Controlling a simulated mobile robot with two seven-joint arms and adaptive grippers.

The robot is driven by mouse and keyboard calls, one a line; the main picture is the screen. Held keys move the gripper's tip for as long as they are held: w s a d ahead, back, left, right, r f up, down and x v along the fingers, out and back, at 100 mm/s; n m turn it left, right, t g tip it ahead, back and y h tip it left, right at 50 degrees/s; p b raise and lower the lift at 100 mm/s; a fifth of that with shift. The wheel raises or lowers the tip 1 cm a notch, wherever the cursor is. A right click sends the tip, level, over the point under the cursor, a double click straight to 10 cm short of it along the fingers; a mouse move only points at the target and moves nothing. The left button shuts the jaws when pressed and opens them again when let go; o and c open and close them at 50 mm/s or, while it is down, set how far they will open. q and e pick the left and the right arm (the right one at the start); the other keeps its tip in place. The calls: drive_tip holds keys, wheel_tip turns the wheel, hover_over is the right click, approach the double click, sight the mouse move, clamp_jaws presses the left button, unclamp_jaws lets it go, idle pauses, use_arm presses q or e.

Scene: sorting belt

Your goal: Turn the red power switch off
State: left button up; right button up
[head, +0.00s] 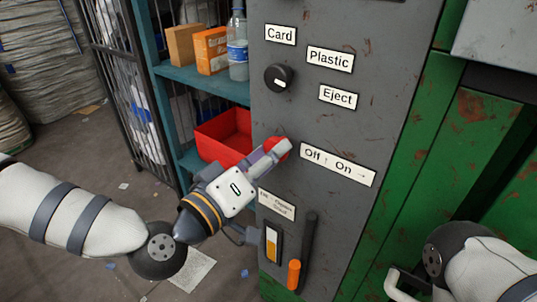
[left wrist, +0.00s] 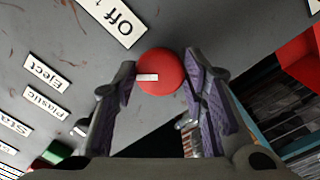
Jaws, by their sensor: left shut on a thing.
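The red power switch (head: 278,147) is a round red knob on the grey panel, just left of the "Off ↑ On →" label (head: 338,164). In the head view my left gripper (head: 270,153) covers part of it. In the left wrist view the red switch (left wrist: 161,72) sits between the two purple-padded fingers of my left gripper (left wrist: 162,85), which are shut on it. A short white mark runs from the knob's middle toward the left of that view. My right gripper is not in view; only part of my right arm shows at the lower right.
A black knob (head: 279,78) sits higher on the panel beside the "Card", "Plastic" and "Eject" labels. A lever with an orange grip (head: 294,274) is below. A teal shelf (head: 205,80) with boxes, a bottle and a red bin (head: 222,135) stands left of the panel.

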use_arm(q)
drive_tip(key=shift+n+b, duration=0.45)
drive_tip(key=shift+n, duration=3.65)
drive_tip(key=o, duration=1.2)
drive_tip(key=shift+c, duration=0.2)
drive_tip(key=v, duration=0.7)
drive_tip(key=shift+s, duration=0.2)
drive_tip(key=shift+a, duration=0.15)
